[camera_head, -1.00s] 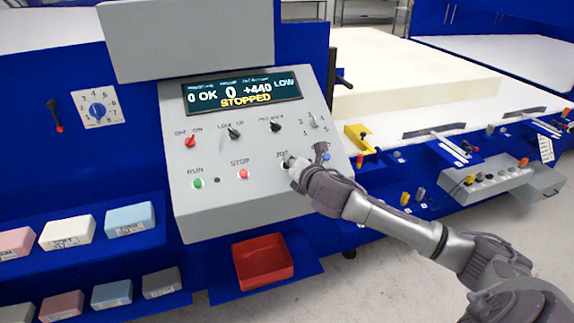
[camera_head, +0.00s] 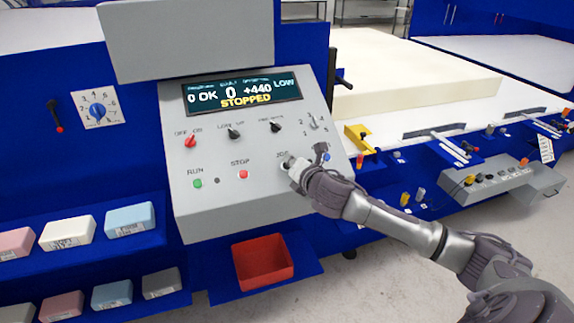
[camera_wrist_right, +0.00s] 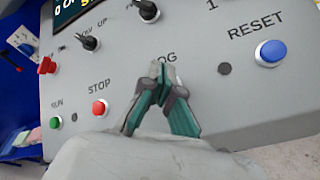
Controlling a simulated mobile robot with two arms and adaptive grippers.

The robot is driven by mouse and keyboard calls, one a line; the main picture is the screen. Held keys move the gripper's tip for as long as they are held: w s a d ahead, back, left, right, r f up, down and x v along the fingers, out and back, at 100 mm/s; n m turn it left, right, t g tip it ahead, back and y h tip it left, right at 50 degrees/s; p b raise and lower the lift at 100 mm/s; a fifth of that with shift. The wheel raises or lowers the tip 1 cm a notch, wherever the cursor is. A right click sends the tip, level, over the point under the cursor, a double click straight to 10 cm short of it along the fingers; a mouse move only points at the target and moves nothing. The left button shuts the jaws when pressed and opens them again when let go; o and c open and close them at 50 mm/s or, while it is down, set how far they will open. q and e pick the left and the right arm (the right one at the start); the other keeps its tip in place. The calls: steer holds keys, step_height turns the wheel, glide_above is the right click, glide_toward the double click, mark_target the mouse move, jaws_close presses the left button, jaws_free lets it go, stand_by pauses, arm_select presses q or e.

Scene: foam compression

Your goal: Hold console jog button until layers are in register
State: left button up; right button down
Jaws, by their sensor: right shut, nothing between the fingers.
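The grey console (camera_head: 215,212) has a display (camera_head: 243,93) reading "0 OK", "0", "+440 LOW" and "STOPPED". My right gripper (camera_head: 288,163) is at the "JOG" label on the sloped panel, its fingers shut together with nothing between them. In the right wrist view the closed fingertips (camera_wrist_right: 158,72) cover the first letter of the label. The jog button is hidden behind the fingers, and I cannot tell whether they press it. The foam layers (camera_head: 420,100) form a cream slab behind the console on the right. My left gripper is not in view.
Near the fingers are the red stop button (camera_wrist_right: 99,108), green run button (camera_wrist_right: 56,122) and blue reset button (camera_wrist_right: 270,52). A red bin (camera_head: 262,262) sits below the console. Several foam samples (camera_head: 130,219) lie on shelves at left.

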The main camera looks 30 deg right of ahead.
steer(key=shift+f, duration=0.15)
steer(key=shift+w+f, duration=0.2)
